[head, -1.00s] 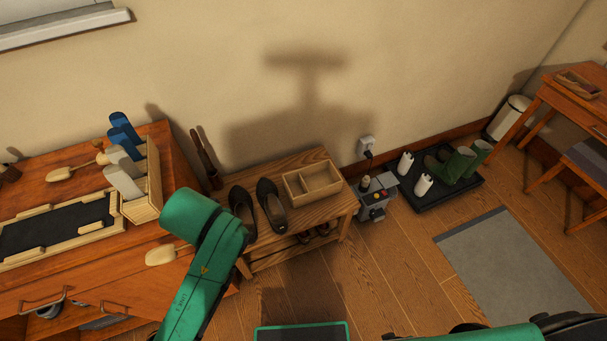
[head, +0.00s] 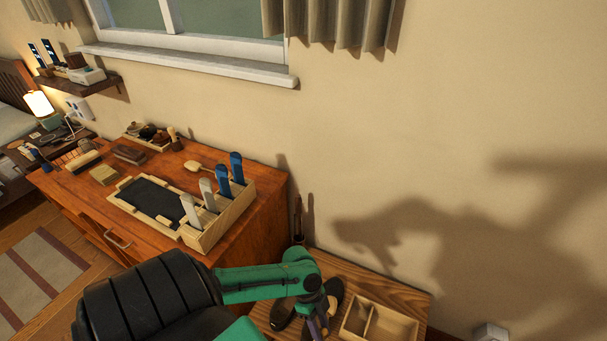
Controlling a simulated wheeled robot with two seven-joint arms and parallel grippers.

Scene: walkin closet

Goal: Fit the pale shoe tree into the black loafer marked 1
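Two black loafers sit on the wooden bench at the bottom of the head view, the left one (head: 283,313) and the right one (head: 335,289). My arm partly covers both, and I cannot read a mark on either. My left arm reaches in from the lower left, and its gripper (head: 316,324) points down among the shoes. Its fingers are mostly hidden, so I cannot tell how they stand. A small tan patch there may be part of a pale shoe tree. Another pale shoe tree (head: 200,167) lies on the dresser behind the rack. My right gripper is out of view.
A wooden rack (head: 228,221) holding grey and blue upright pieces stands on the dresser beside a black mat (head: 155,199). A divided wooden box (head: 392,322) sits on the bench right of the shoes. The wall is close behind the bench.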

